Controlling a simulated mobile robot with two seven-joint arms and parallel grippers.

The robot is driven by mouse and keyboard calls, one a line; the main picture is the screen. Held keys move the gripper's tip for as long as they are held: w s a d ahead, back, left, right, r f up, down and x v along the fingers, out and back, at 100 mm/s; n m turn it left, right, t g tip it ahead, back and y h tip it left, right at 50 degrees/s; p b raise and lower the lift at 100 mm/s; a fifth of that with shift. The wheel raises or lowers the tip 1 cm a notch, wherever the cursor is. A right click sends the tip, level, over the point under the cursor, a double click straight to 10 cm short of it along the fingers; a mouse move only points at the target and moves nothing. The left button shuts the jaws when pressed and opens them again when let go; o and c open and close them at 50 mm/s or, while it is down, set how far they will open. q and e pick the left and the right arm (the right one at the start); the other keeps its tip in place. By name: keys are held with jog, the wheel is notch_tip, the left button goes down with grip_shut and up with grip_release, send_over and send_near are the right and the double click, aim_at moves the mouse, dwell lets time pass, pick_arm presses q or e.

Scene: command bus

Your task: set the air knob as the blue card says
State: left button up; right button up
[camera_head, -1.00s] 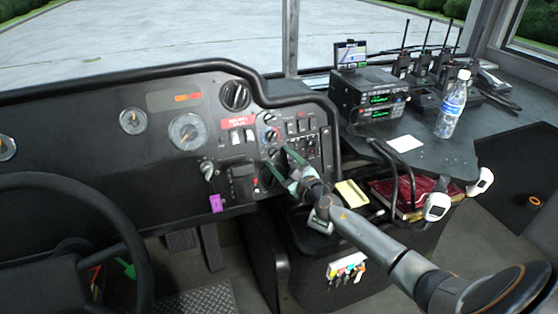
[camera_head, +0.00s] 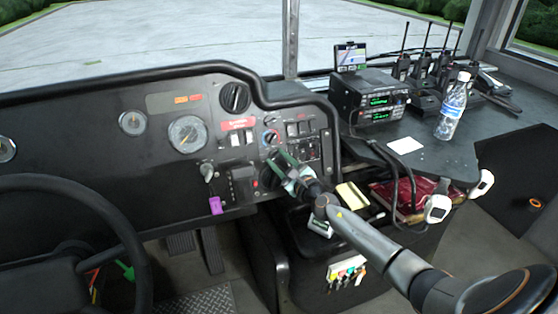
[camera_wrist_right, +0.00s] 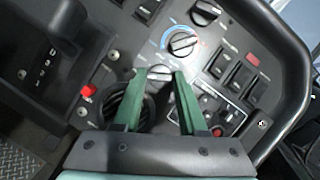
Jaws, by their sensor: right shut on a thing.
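My right gripper (camera_head: 275,156) reaches the dashboard's control panel from the lower right. In the right wrist view, its green fingers (camera_wrist_right: 158,78) are shut on a pale-faced round knob (camera_wrist_right: 160,72), which I take to be the air knob. The fingers cover its sides, and its exact setting is too small to read. Just above it is a separate knob with a blue and red arc (camera_wrist_right: 183,43). I cannot make out a blue card in either view. My left gripper is out of view.
A round vent (camera_wrist_right: 118,105) and a red button (camera_wrist_right: 88,90) lie close to the fingers. Rocker switches (camera_wrist_right: 238,75) are to the right. A purple tag (camera_head: 215,205) hangs at the ignition. A water bottle (camera_head: 452,107) and a white card (camera_head: 405,145) are on the side counter.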

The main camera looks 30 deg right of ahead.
grip_shut()
